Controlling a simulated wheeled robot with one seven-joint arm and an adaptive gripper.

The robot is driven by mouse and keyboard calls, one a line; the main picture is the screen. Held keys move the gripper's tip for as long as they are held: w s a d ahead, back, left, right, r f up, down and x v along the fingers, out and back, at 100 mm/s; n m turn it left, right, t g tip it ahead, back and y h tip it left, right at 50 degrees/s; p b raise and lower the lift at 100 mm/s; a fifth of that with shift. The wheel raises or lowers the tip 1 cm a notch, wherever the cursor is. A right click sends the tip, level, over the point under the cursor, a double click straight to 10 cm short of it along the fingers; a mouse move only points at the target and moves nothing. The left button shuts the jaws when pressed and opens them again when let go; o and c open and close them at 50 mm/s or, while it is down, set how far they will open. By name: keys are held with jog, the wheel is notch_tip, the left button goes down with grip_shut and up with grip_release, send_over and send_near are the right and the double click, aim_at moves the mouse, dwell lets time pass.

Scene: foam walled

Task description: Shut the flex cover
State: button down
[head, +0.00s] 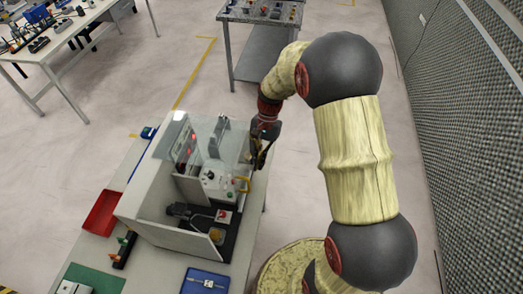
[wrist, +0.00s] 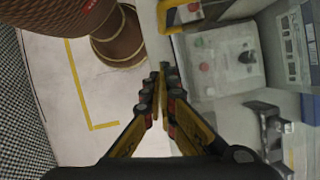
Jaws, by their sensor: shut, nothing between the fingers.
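A light grey machine housing (head: 160,170) stands on a table in the head view. Clear panels (head: 207,132), which look like the flex cover, stand upright at its far side; the control box and the inside show openly. My gripper (head: 259,160) is beside the right edge of the housing, close to the clear panels. In the wrist view its fingertips (wrist: 163,72) are together and empty, next to the handle. Contact with the cover cannot be told.
A control box (wrist: 222,60) with buttons lies right of my fingers. A red tray (head: 102,213), a blue tray (head: 205,281) and a green mat (head: 95,279) lie on the table. Other tables stand farther back. A textured wall (head: 470,130) is at the right. Floor between is clear.

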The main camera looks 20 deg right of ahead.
jog(key=shift+s+a+f, duration=0.15)
jog(key=shift+s+a, duration=0.6)
jog(key=shift+a, duration=0.05)
jog(key=shift+s+a+f, duration=0.1)
jog(key=shift+s+a, duration=0.6)
jog(key=shift+a, duration=0.05)
jog(key=shift+s, duration=0.1)
jog(key=s+a+p, duration=0.3)
jog(key=s+a, duration=0.8)
jog(key=s, duration=0.4)
jog(key=shift+s, duration=0.2)
jog(key=shift+a, duration=0.1)
